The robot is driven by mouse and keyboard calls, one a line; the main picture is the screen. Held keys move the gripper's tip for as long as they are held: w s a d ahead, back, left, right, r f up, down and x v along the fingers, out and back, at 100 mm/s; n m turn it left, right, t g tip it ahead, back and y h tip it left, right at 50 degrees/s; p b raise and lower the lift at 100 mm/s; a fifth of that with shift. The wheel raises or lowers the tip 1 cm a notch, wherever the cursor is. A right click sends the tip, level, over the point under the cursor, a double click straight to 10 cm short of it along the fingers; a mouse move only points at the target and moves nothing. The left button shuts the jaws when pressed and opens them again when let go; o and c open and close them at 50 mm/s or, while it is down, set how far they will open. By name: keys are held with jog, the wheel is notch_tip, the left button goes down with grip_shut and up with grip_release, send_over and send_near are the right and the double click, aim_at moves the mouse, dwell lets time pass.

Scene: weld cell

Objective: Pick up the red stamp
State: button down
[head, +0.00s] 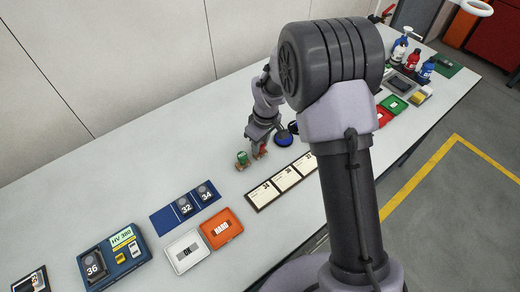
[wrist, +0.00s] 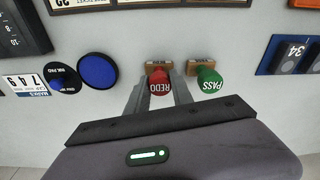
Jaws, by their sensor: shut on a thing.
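The red stamp (wrist: 160,82) has a round red handle marked REDO and a wooden base. In the wrist view it sits between the two fingers of my gripper (wrist: 159,97), which is shut on it. Its base looks to be at the table surface; I cannot tell whether it touches. In the head view my gripper (head: 257,151) is low over the table and largely hides the red stamp. A green stamp (wrist: 208,83) marked PASS stands just to the right in the wrist view; it also shows left of my gripper in the head view (head: 242,160).
A round blue ink pad (wrist: 97,71) with its dark lid lies left in the wrist view. A card strip (head: 284,180), a blue tray (head: 163,219) and orange HARD (head: 221,228) and white OK (head: 186,250) boxes lie nearby. Bare table lies behind the stamps.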

jog(key=shift+r, duration=0.1)
jog(key=shift+r, duration=0.35)
jog(key=r, duration=0.1)
jog(key=s+r+p, duration=0.1)
jog(key=r, duration=0.1)
jog(key=shift+s+a+p, duration=0.1)
jog(key=shift+a+p, duration=0.05)
jog(key=shift+p, duration=0.15)
jog(key=s+a+r+p, duration=0.1)
jog(key=s+a, duration=0.2)
jog(key=s, duration=1.1)
jog(key=shift+s, duration=0.25)
jog(key=shift+a, duration=0.1)
